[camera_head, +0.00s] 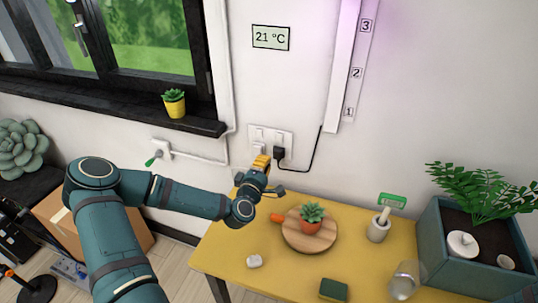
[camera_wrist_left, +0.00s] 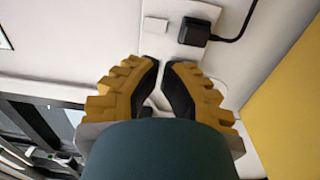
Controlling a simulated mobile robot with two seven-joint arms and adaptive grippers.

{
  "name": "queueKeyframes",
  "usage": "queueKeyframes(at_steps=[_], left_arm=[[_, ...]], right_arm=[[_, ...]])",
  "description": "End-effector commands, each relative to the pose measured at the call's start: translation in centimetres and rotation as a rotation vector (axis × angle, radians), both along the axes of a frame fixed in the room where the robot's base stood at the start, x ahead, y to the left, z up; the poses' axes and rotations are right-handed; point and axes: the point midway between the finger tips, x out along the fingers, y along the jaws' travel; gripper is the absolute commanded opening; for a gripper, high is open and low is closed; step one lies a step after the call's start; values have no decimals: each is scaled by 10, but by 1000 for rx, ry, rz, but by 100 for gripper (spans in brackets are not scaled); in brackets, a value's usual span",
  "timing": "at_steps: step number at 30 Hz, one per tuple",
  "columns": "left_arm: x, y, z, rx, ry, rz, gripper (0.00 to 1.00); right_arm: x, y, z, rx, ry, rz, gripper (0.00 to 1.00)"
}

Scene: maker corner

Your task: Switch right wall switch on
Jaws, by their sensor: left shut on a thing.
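The white wall panel (camera_head: 287,131) carries two switches in its upper row. The right wall switch (camera_head: 277,136) sits above a black plug (camera_head: 279,153); its on or off position is too small to tell. My left gripper (camera_head: 262,163) has yellow fingers just below the panel's lower left part, left of the plug. In the left wrist view its dark fingertips (camera_wrist_left: 165,66) are drawn close together in front of the panel, below the plug (camera_wrist_left: 194,32). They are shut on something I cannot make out. My right gripper is not in view.
A black cable (camera_head: 316,152) runs from the plug up to the lit wall strip (camera_head: 341,70). The yellow table (camera_head: 225,250) below holds a round wooden board (camera_head: 325,238) with a potted succulent (camera_head: 311,222). A window sill (camera_head: 120,100) juts out at left.

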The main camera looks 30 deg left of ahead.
Motion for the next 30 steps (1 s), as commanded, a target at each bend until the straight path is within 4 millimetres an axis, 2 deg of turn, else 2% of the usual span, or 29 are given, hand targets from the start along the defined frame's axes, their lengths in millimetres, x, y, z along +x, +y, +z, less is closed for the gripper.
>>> queueKeyframes(at_steps=[3,8,30], left_arm=[[-15,-3,0,1,0,-1,0],[-24,-5,-1,1,-1,-1,0],[-25,-6,-1,0,0,0,0]], right_arm=[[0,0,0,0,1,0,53],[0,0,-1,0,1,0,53],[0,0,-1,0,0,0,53]])
